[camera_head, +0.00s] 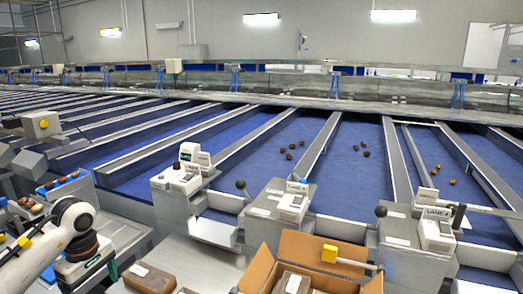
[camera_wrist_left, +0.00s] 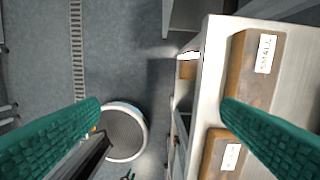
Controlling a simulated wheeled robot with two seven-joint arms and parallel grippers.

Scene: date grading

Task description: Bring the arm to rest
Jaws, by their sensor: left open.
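My left arm (camera_head: 45,243) comes in from the lower left in the head view, white with a dark wrist, bent downward beside the table's left end. Its gripper is mostly hidden there below the wrist. In the left wrist view, the two green ribbed fingers of my left gripper (camera_wrist_left: 162,106) are spread wide apart with nothing between them. Below them are the grey floor and the table's edge, with the right finger overlapping the table. My right arm and gripper are not in view.
A metal table (camera_wrist_left: 213,60) bears brown boxes, one labelled SMALL (camera_wrist_left: 252,75); one box also shows in the head view (camera_head: 148,279). An open cardboard carton (camera_head: 262,264) stands on the right. Blue sorting lanes (camera_head: 255,165) with several dates lie behind. A round grey-topped object (camera_wrist_left: 125,132) is on the floor.

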